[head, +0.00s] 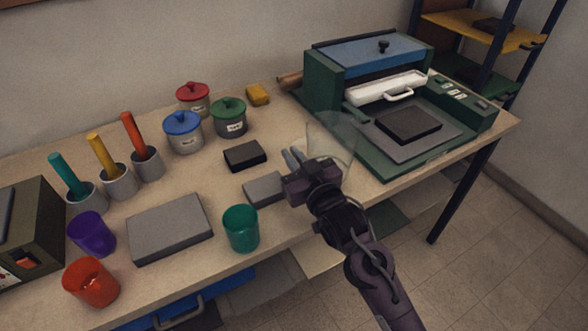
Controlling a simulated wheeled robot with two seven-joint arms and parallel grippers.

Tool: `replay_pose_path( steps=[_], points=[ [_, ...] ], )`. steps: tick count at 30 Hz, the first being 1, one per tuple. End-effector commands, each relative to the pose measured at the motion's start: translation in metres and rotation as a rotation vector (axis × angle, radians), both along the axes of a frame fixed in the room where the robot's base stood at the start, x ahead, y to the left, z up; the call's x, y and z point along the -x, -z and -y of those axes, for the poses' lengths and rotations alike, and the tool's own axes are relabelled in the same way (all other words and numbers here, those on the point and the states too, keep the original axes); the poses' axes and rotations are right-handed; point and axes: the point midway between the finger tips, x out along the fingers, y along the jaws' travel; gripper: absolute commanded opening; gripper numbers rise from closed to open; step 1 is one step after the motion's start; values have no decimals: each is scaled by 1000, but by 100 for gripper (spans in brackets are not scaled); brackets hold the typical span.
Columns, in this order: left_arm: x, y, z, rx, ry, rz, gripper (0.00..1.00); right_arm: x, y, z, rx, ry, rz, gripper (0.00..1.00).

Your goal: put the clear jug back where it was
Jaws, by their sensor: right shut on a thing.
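The clear jug (331,138) is a see-through vessel with a wide top, near the right middle of the head view. My right gripper (297,162) is at its left lower side, shut on it. The wrist and fingers hide part of the jug's lower side. I cannot tell whether the jug's base touches the table or is slightly above it. My left gripper is out of view.
A green press machine (325,73) stands right of the jug. A grey block (264,189) and black block (245,155) lie left of the gripper. A green cup (240,228), a grey slab (171,228) and lidded pots (184,133) stand further left.

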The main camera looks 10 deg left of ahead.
Motion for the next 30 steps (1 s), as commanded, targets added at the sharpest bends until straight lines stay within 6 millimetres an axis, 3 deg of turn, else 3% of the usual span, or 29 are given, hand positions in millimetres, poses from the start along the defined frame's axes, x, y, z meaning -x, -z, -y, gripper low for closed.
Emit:
replay_pose_path(
  steps=[7, 20, 21, 25, 30],
  points=[
    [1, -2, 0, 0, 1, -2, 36, 0, 34, 0, 2, 0, -1, 0],
    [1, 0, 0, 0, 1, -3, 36, 0, 42, 0, 1, 0, 1, 0],
    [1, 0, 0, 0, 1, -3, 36, 0, 43, 0, 1, 0, -2, 11],
    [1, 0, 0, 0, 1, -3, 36, 0, 42, 0, 1, 0, -2, 28],
    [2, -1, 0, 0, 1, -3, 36, 0, 42, 0, 1, 0, -2, 30]
  ],
)
